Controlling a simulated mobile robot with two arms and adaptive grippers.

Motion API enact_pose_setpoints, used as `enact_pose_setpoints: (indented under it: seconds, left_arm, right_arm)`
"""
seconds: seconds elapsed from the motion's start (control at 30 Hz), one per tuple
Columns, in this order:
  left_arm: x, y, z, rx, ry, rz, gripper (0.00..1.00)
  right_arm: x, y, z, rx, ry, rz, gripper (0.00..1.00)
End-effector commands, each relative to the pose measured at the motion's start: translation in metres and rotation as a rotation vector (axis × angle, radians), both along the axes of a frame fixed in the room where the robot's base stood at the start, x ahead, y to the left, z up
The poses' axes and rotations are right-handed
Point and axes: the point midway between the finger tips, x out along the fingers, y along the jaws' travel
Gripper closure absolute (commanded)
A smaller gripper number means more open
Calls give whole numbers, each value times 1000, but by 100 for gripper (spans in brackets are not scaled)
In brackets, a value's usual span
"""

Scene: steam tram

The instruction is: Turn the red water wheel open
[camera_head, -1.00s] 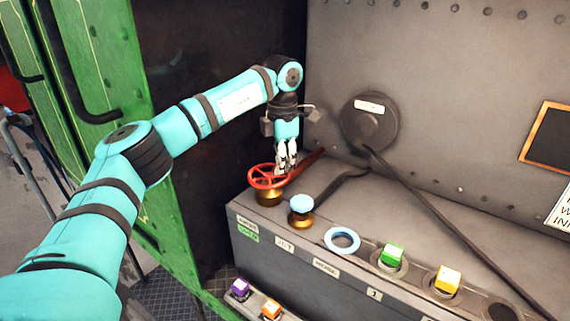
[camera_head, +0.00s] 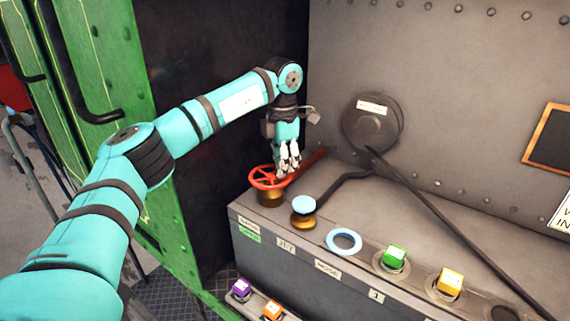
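The red water wheel (camera_head: 264,183) sits on a brass base at the left end of the grey console. My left gripper (camera_head: 288,168) points down at the right side of the wheel's rim. Its fingertips overlap the rim in the picture, and I cannot tell whether they touch or grip it. The fingers look close together, with their tips partly lost against the wheel. My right gripper is not in view.
A blue-topped brass knob (camera_head: 303,207) with a dark lever stands just right of the wheel. A pale blue ring (camera_head: 343,241), a green cube (camera_head: 395,256) and a yellow cube (camera_head: 450,281) follow along the console. A green door (camera_head: 120,120) stands left.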

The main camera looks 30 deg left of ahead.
Motion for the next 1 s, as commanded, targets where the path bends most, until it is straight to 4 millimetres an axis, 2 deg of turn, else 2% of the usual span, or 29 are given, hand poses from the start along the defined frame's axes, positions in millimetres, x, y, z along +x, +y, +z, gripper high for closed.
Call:
enact_pose_setpoints:
  seconds: [0.07, 0.43, 0.87, 1.0]
  left_arm:
    - [-2, 3, -6, 8, 14, 4, 54]
    - [-1, 0, -4, 2, 8, -2, 5]
    - [0, -1, -1, -1, 3, -4, 4]
    - [0, -2, 7, -1, 1, -4, 4]
  right_arm:
    - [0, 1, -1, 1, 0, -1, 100]
    - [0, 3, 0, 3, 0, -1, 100]
    - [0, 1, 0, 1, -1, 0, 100]
    - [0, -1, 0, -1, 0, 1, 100]
